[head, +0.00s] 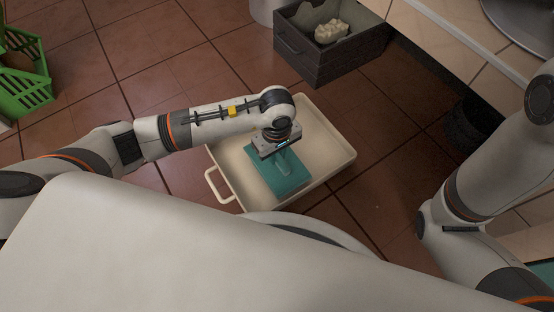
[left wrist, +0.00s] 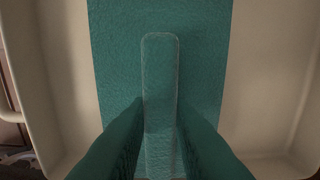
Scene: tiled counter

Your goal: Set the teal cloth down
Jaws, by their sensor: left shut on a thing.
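The teal cloth (head: 283,178) is a flat rectangle with a raised strip along its middle, inside the outline of a cream tray (head: 326,165). In the left wrist view the cloth (left wrist: 205,50) fills the middle, with the tray's pale floor and walls on both sides. My left gripper (head: 282,152) points down over the cloth and is shut on its raised strip; its fingers (left wrist: 160,112) flank the strip. I cannot tell whether the cloth's underside touches the tray floor. My right gripper is outside both views.
A dark grey crate (head: 325,62) with a pale lumpy item (head: 331,31) stands behind the tray. A green basket (head: 24,88) is at the far left. Cabinet fronts (head: 428,45) and a dark round bin (head: 472,125) are on the right. Red floor tiles (head: 150,85) lie bare around the tray.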

